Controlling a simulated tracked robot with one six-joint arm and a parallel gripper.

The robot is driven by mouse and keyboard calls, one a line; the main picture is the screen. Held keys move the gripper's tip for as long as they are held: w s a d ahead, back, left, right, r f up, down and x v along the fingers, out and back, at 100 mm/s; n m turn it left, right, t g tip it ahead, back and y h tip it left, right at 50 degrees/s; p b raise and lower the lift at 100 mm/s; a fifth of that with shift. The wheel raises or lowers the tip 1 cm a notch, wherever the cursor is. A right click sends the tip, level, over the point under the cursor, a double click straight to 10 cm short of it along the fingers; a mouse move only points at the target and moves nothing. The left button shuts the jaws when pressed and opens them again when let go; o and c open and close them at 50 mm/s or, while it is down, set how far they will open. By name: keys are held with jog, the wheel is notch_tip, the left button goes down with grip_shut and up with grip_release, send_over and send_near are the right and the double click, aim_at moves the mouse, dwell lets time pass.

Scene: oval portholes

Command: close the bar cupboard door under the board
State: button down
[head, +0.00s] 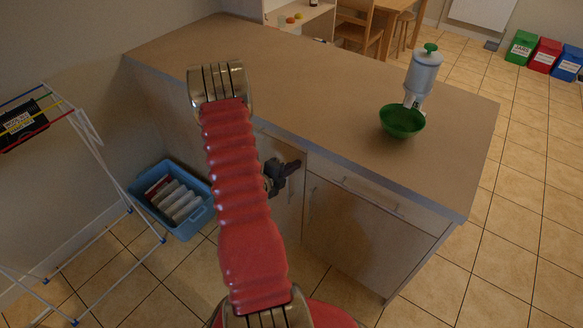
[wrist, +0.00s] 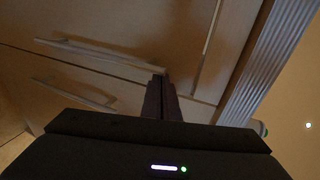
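The bar cupboard is a pale wood unit under a long worktop (head: 300,85). A right-hand door (head: 350,235) sits under a drawer front (head: 370,190) and looks flush. A left-hand door (head: 291,211) is partly hidden by my red arm; I cannot tell whether it stands slightly ajar. My dark gripper (head: 293,164) is at the cupboard front, just below the worktop edge, near the line between the two sections. In the wrist view my gripper's fingers (wrist: 160,82) are together with nothing seen between them, close to the wood fronts. I cannot tell whether they touch.
A green bowl (head: 402,122) stands under a white dispenser (head: 425,72) on the worktop. A blue basket (head: 205,216) and a white drying rack (head: 105,165) stand on the floor at left. Bar handles (wrist: 207,48) stick out from the fronts. Tiled floor (head: 530,230) is clear at right.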

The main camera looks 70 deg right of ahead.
jog(key=f+v, duration=0.1)
jog(key=v, duration=1.2)
jog(key=shift+s+a, duration=0.25)
jog(key=shift+a, duration=0.5)
jog(key=shift+f, duration=0.1)
